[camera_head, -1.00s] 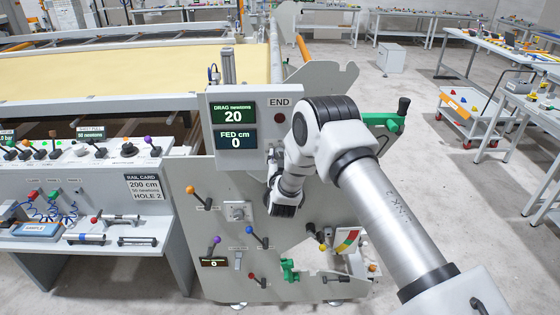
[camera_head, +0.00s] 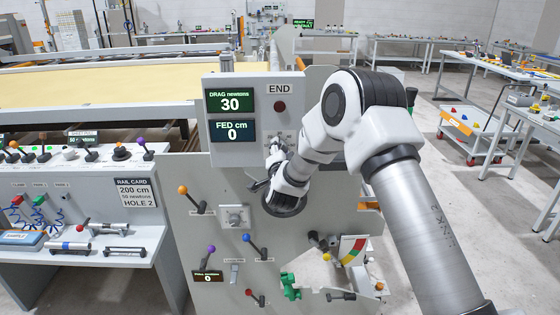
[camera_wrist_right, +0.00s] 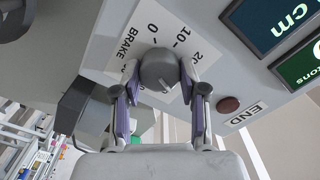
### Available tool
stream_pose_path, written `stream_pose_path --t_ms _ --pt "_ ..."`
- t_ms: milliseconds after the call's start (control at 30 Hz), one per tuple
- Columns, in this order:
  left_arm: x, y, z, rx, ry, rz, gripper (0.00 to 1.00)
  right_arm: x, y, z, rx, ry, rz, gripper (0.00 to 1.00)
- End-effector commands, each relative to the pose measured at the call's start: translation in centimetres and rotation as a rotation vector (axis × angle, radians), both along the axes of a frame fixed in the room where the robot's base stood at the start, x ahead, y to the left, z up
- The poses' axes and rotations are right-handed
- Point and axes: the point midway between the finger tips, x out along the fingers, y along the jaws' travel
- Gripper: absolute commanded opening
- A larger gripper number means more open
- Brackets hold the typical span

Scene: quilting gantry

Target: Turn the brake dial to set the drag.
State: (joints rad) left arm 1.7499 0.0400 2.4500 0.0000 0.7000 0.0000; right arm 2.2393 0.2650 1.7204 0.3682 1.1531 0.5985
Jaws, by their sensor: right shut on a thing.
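The grey brake dial (camera_wrist_right: 158,68) sits on a white scale plate marked BRAKE with 0, 10 and 20 in the right wrist view. My right gripper (camera_wrist_right: 160,88) is shut on the dial, one finger on each side. In the head view my right gripper (camera_head: 272,172) is at the end panel below the red button, and my wrist largely hides the dial. The drag display (camera_head: 230,101) reads 30 newtons and the fed display (camera_head: 234,131) reads 0 cm. My left gripper is not in view.
A rail card (camera_head: 135,192) reads 200 cm, 50 newtons, HOLE 2. A red button (camera_head: 280,106) is under the END label.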

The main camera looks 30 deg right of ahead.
Motion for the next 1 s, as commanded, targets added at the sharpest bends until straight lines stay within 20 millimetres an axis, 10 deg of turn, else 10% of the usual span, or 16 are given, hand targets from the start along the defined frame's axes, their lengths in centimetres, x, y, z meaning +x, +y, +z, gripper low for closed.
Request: stream_pose_path --t_ms 667,700,733,1000 --pt "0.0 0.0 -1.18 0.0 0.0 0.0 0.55 0.02 -0.05 0.12 0.058 -0.037 0.0 0.07" --pt "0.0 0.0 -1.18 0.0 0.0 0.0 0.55 0.02 -0.04 0.12 0.058 -0.038 -0.001 0.56" --pt "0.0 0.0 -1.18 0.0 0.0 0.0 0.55 0.01 -0.04 0.12 0.058 -0.037 0.0 0.67" --pt "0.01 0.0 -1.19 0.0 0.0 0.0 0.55 0.0 -0.02 0.04 0.058 -0.036 0.0 0.67"
